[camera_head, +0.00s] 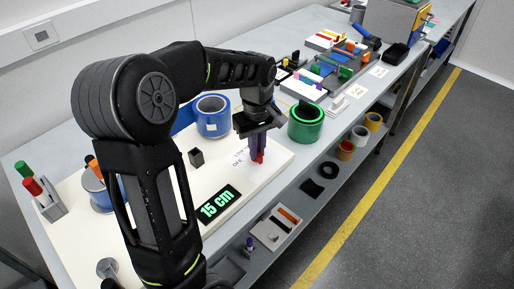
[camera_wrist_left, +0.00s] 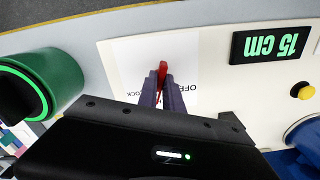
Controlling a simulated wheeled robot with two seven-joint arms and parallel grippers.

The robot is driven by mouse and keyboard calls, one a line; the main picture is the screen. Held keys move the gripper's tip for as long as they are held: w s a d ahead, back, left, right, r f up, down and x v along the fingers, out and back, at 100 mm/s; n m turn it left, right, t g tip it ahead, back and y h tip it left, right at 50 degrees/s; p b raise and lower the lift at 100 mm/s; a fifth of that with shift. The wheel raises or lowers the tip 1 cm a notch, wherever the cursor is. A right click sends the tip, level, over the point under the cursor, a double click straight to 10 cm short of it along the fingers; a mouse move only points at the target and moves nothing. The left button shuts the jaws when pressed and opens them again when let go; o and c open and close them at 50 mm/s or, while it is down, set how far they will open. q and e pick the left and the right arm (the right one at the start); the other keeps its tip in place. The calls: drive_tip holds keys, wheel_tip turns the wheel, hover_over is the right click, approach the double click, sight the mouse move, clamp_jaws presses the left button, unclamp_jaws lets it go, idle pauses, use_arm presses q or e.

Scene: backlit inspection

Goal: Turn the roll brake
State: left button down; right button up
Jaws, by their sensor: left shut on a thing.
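The roll brake shows as a red lever (camera_head: 260,158) on the pale board, beside a white label (camera_head: 238,161) with dark lettering. In the left wrist view the red lever (camera_wrist_left: 162,70) stands between the tips of my left gripper's purple-grey fingers (camera_wrist_left: 163,91). My left gripper (camera_head: 258,147) points down and is shut on the lever. The fingers hide much of the lever and part of the label, where "OFF" and "OCK" can be read. My right gripper is not in view.
A display reading "15 cm" (camera_head: 215,204) lies in front of the lever. A green roll (camera_head: 306,124) stands to its right and a blue roll (camera_head: 213,117) behind it. Tools and trays (camera_head: 340,62) crowd the bench beyond.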

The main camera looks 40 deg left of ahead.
use_arm(q)
drive_tip(key=shift+m, duration=0.4)
drive_tip(key=m, duration=0.3)
drive_tip(key=shift+s+a+m, duration=0.1)
drive_tip(key=shift+a+m, duration=0.05)
drive_tip(key=shift+m, duration=1.95)
drive_tip(key=c, duration=1.5)
unclamp_jaws()
